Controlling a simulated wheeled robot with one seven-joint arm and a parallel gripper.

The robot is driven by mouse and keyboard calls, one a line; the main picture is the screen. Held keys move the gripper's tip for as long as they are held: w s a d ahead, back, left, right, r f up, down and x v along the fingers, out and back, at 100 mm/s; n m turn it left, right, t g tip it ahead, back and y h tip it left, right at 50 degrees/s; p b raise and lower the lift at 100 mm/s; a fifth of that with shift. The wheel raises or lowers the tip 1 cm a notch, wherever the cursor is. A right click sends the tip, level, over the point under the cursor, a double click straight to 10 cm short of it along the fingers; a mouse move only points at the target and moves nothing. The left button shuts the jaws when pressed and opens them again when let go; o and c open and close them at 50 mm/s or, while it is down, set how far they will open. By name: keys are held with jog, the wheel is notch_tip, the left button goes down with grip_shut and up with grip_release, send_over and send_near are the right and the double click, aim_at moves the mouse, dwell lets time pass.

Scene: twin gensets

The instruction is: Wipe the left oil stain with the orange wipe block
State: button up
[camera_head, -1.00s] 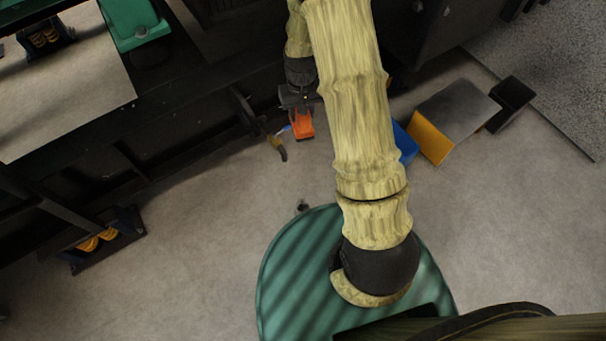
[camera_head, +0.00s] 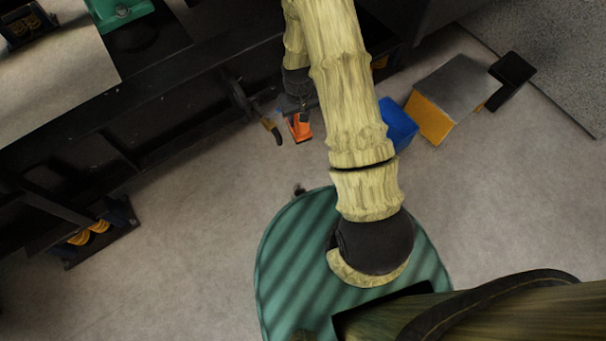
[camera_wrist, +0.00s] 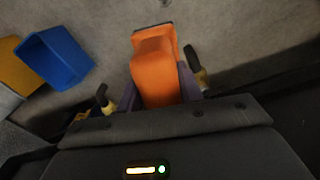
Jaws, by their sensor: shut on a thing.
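The orange wipe block (camera_head: 300,127) is held low at the end of my arm, by the dark frame, in the head view. In the wrist view the orange block (camera_wrist: 157,75) fills the space between the fingers of my gripper (camera_wrist: 158,90), which is shut on it. Its wide end points away from the gripper. Its height above the floor is hard to tell. I cannot make out an oil stain in either view.
A blue bin (camera_head: 398,124) stands right of the block, beside a yellow box with a grey top (camera_head: 446,98). A black frame (camera_head: 150,105) runs along the left. A yellow-and-black handle (camera_head: 271,130) sits close left of the block. Floor at lower left is clear.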

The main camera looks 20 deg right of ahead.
jog(key=s+f+n+b, duration=0.1)
jog(key=s+f+b, duration=0.2)
jog(key=f, duration=0.8)
jog(key=s+f+n+b, duration=0.1)
jog(key=s+f+b, duration=0.2)
jog(key=f, duration=0.9)
jog(key=shift+s+a+f, duration=0.25)
jog(key=shift+s+a, duration=0.1)
jog(key=shift+s, duration=0.4)
jog(key=shift+f, duration=0.1)
